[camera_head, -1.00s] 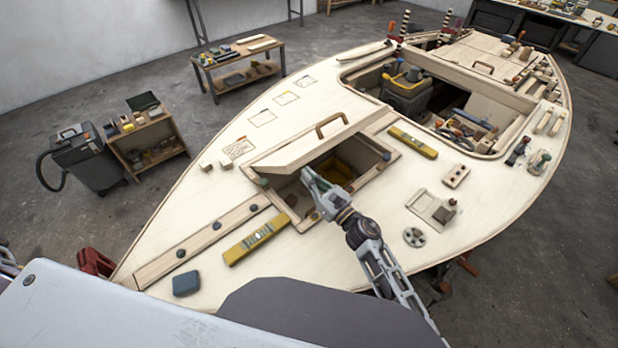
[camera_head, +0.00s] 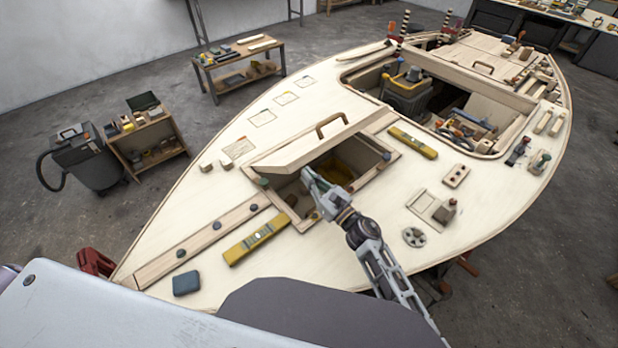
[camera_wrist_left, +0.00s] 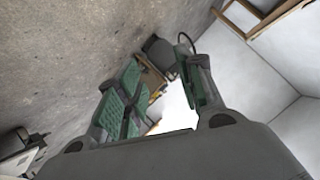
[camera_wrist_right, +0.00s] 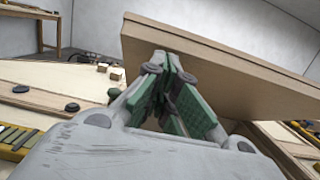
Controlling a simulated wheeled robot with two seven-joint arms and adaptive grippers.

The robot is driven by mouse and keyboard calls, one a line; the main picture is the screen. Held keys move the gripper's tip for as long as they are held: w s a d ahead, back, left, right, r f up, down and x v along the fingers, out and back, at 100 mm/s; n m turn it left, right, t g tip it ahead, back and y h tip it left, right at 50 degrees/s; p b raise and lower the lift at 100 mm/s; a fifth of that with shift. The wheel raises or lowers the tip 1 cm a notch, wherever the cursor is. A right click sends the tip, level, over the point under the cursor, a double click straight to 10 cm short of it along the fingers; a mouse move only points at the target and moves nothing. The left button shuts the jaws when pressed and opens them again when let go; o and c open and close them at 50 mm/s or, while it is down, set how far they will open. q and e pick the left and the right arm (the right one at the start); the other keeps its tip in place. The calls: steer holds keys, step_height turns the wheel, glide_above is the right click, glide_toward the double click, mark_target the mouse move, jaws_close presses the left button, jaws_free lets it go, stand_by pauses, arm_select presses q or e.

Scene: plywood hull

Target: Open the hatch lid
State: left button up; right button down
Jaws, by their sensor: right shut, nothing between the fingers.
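The hatch lid (camera_head: 312,149) is a pale plywood panel with a wooden handle (camera_head: 331,124) on its top. It is tilted up, with its near edge raised over the hatch opening (camera_head: 345,172). Something yellow shows inside the opening. My right gripper (camera_head: 309,178) is shut and empty at the lid's raised near edge. In the right wrist view its fingertips (camera_wrist_right: 165,62) are under the lid (camera_wrist_right: 225,75), against or very near its underside. My left gripper is outside the head view. In the left wrist view its green-padded fingers (camera_wrist_left: 160,92) are spread apart with nothing between them.
A yellow level (camera_head: 256,243) lies on the deck near the hatch, and another (camera_head: 412,142) lies beyond it. A blue block (camera_head: 186,284) sits at the near left. A large cockpit opening (camera_head: 440,100) holds a bucket and tools. Left of the hatch the deck is mostly clear.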

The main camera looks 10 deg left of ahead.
arm_select(q)
steer(key=w+d+f+m+h, duration=0.1)
steer(key=d+f+h, duration=0.1)
steer(key=d+f, duration=0.55)
steer(key=d+f+m+h, duration=0.2)
steer(key=d+f, duration=0.2)
steer(key=d, duration=0.7)
steer(key=w+d+f+m+h, duration=0.1)
steer(key=d+f+h, duration=0.2)
steer(key=d+f, duration=0.45)
steer(key=s+d+f+m+g+h, duration=0.1)
steer(key=s+d+f, duration=0.1)
steer(key=d, duration=0.9)
steer(key=s+d+f+m+g+h, duration=0.1)
steer(key=s+d+f, duration=0.1)
steer(key=d, duration=0.8)
steer(key=s+d+f+m+g+h, duration=0.2)
steer(key=s+d, duration=0.1)
steer(key=d, duration=0.8)
steer(key=shift+s+d, duration=0.3)
steer(key=shift+d, duration=0.05)
